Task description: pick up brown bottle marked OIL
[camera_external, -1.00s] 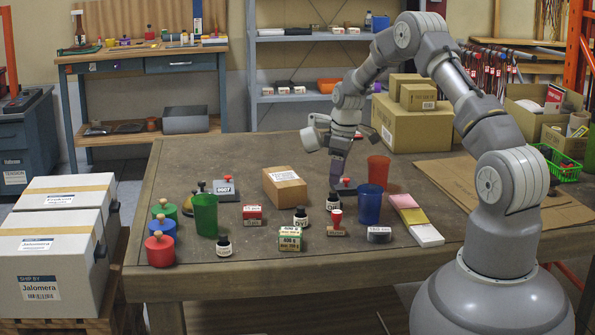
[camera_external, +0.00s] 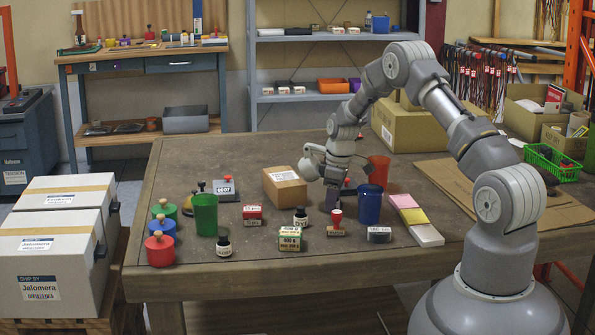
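Small dark bottles with white labels stand on the table. One bottle (camera_external: 223,243) is beside the green cup at the front left, and another bottle (camera_external: 301,217) is near the middle. Their labels are too small to read, so I cannot tell which one says OIL. My gripper (camera_external: 332,204) points down near the table, right of the middle bottle and left of the blue cup. A third dark bottle, visible there earlier, is now hidden by my gripper. I cannot see whether the fingers are around it or whether they are open or shut.
A green cup (camera_external: 205,214) stands left. The table's back left is clear.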

